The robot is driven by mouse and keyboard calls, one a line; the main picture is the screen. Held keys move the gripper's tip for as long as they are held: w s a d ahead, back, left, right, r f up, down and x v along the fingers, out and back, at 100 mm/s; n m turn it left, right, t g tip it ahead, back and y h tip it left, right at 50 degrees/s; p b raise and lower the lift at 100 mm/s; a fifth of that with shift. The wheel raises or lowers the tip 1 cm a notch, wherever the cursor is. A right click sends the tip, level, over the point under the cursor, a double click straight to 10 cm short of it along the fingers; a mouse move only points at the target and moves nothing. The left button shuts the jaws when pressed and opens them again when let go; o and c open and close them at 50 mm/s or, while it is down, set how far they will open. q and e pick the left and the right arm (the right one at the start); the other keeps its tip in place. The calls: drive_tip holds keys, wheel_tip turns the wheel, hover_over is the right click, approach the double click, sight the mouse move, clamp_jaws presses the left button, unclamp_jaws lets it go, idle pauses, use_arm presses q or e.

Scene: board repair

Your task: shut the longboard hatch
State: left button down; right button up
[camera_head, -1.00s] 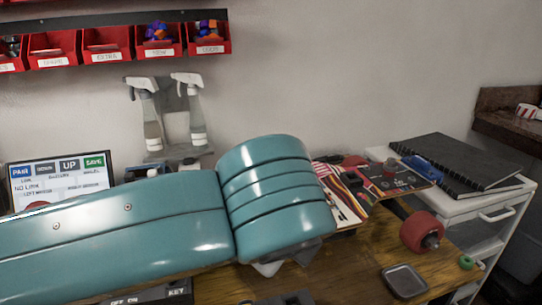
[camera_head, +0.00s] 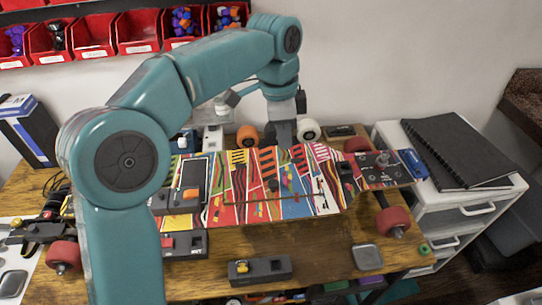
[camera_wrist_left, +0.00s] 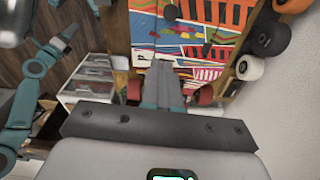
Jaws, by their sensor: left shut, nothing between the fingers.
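The longboard (camera_head: 318,200), with a bright striped pattern, lies across the wooden bench in the head view; it also shows in the wrist view (camera_wrist_left: 190,22). A dark rectangular area (camera_head: 192,175) is near its left part. I cannot tell which panel is the hatch or whether it stands open. My left gripper (camera_head: 283,138) is shut and empty, pointing down at the board's far edge. Its closed fingers show in the wrist view (camera_wrist_left: 162,72) over the board; contact is unclear. My right arm shows at the left of the wrist view; its gripper (camera_wrist_left: 65,38) is small and unclear.
Orange (camera_head: 247,136) and white (camera_head: 307,129) wheels stand behind the board. A red wheel (camera_head: 393,222) is at its right end. A black notebook (camera_head: 460,150) lies on the right cabinet.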

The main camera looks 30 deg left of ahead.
sight(271, 182)
use_arm(q)
drive_tip(key=a+n+g+p, duration=0.1)
drive_tip(key=a+p, duration=0.3)
drive_tip(key=a, duration=0.1)
drive_tip(key=f, duration=0.4)
drive_tip(key=d+f, duration=0.1)
drive_tip(key=f, duration=0.8)
drive_tip(key=shift+s+d+f+b, duration=0.1)
drive_tip(key=shift+s+d+b, duration=0.05)
drive_tip(key=shift+d+b, duration=0.2)
